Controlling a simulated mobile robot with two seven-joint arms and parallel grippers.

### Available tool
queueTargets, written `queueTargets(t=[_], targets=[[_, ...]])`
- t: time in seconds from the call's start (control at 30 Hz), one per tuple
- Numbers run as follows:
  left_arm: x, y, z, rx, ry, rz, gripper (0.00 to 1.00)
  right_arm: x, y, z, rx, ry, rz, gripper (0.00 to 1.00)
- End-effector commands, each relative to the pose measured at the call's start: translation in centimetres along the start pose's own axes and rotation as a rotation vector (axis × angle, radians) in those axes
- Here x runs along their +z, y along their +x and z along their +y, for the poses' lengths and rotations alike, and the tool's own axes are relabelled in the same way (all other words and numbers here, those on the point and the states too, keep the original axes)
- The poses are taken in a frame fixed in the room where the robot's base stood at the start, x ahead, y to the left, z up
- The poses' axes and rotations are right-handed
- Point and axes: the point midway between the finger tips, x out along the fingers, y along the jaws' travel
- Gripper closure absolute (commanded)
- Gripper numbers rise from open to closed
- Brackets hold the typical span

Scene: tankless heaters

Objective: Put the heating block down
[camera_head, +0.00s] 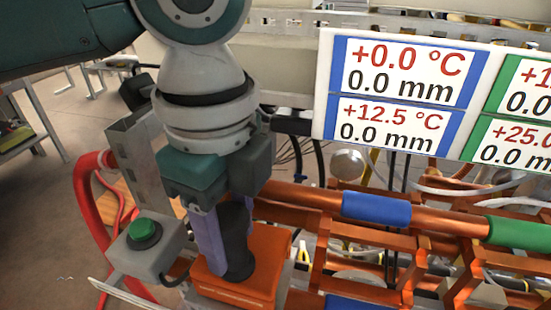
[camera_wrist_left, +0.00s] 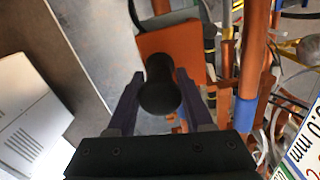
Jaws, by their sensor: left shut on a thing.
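The heating block is an orange box (camera_head: 245,287) with an upright black handle (camera_head: 237,245), at the lower middle of the head view. My left gripper (camera_head: 218,250) comes down from above and is shut on the handle, one purple finger showing beside it. In the left wrist view, the orange block (camera_wrist_left: 172,42) lies beyond the round black handle end (camera_wrist_left: 160,88), between the fingers of my left gripper (camera_wrist_left: 160,76). The block's underside is hidden, so I cannot tell whether it touches a support. My right gripper is not in view.
A copper pipe (camera_head: 300,195) with a blue sleeve (camera_head: 376,208) and a green sleeve (camera_head: 520,232) runs right of the block. A grey box with a green button (camera_head: 144,233) is close on the left. A display panel (camera_head: 405,92) stands behind. Red hoses (camera_head: 85,190) hang at left.

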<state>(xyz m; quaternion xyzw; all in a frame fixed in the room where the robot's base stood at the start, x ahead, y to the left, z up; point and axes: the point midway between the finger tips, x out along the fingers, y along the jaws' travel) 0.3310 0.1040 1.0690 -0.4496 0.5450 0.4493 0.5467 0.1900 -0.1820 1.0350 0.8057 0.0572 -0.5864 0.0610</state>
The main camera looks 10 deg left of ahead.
Motion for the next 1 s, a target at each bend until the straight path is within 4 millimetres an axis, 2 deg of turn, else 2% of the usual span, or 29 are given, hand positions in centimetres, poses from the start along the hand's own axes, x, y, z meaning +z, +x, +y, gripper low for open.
queueTargets(t=[0.1,0.13,0.37,0.6,0.73,0.87,1.0], targets=[[0.0,0.2,-0.1,-0.003,0.0,0.001,1.0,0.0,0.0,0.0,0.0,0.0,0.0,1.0],[0.0,0.2,0.0,-0.001,0.0,0.0,0.45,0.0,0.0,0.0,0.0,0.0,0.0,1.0],[0.0,0.2,0.0,0.0,0.0,0.0,0.19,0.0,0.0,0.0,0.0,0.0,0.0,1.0],[0.0,0.2,0.0,0.0,0.0,0.0,0.19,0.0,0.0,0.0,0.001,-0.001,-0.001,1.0],[0.0,-0.7,-0.1,-0.003,0.0,0.001,0.19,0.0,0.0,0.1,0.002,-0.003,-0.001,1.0],[0.0,-3.1,-0.1,-0.006,0.001,0.001,0.19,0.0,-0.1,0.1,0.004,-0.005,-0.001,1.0],[0.0,-6.4,-0.2,-0.006,0.0,0.001,0.19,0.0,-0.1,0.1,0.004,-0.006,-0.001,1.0]])
